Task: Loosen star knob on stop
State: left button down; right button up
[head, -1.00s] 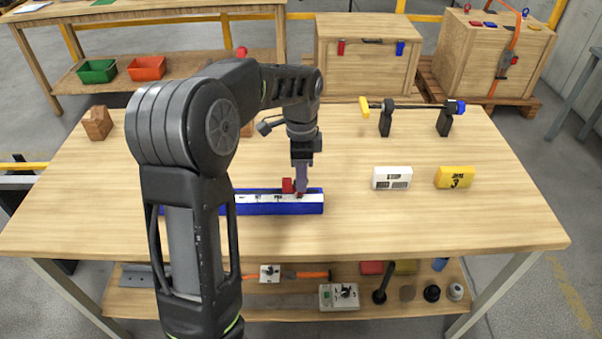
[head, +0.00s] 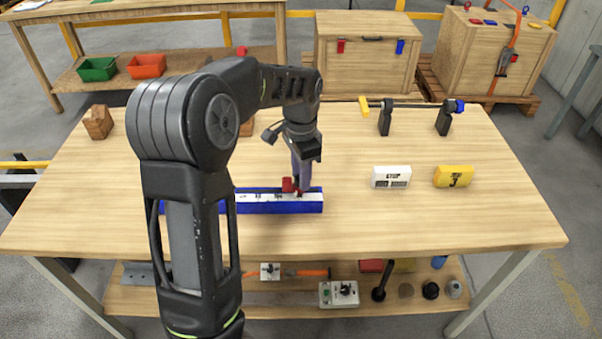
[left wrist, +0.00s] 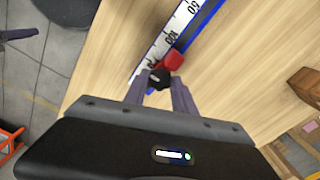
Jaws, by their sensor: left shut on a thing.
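A blue rail with a white scale (head: 265,203) lies on the wooden table, and it also shows in the left wrist view (left wrist: 183,27). A red stop (head: 287,184) sits on the rail toward its right end; it shows as a red block in the left wrist view (left wrist: 174,60). A dark star knob (left wrist: 158,77) is at the stop, between my left fingertips. My left gripper (head: 300,187) points down at the stop and is shut on the knob (left wrist: 157,88). My left arm hides the rail's left part in the head view. My right gripper is not in view.
A white block (head: 391,177) and a yellow block (head: 453,177) lie to the right on the table (head: 450,225). A black stand with a horizontal rod (head: 415,105) is at the back right. A wooden block (head: 98,122) sits at the back left. The front right is clear.

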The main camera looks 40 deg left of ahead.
pick_arm(q)
jog(key=c, duration=1)
grip_release()
jog(key=shift+r, duration=0.1)
jog(key=shift+r, duration=3.85)
jog(key=shift+c, duration=0.2)
